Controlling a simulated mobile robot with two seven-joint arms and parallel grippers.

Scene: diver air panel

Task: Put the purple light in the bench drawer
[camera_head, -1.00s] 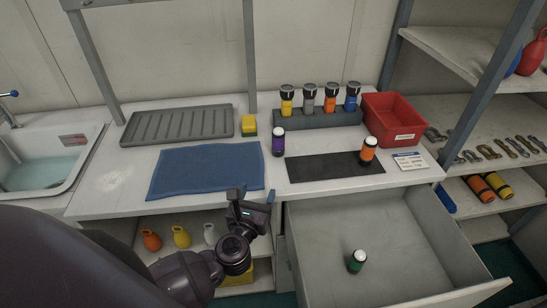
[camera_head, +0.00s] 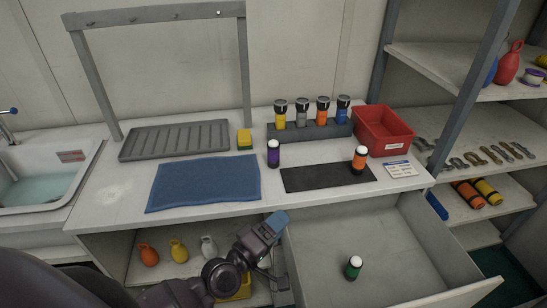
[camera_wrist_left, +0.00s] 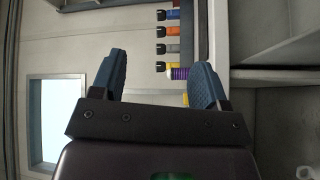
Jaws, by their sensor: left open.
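The purple light (camera_head: 273,153) stands upright on the bench, between the blue mat and the black mat. It also shows in the left wrist view (camera_wrist_left: 179,73), sideways, in the space between my fingers but farther off. My left gripper (camera_head: 279,220) is open and empty, in front of the bench edge and below the purple light. Its two blue fingertips (camera_wrist_left: 160,75) are apart in the left wrist view. The bench drawer (camera_head: 352,245) is pulled open and holds a green light (camera_head: 353,267) standing upright. My right gripper is not in view.
An orange light (camera_head: 359,158) stands on the black mat (camera_head: 320,178). Behind are a rack (camera_head: 300,131) of several lights and a red bin (camera_head: 383,128). A blue mat (camera_head: 203,183), yellow sponge (camera_head: 244,138) and grey tray (camera_head: 174,140) lie left. The drawer floor is mostly clear.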

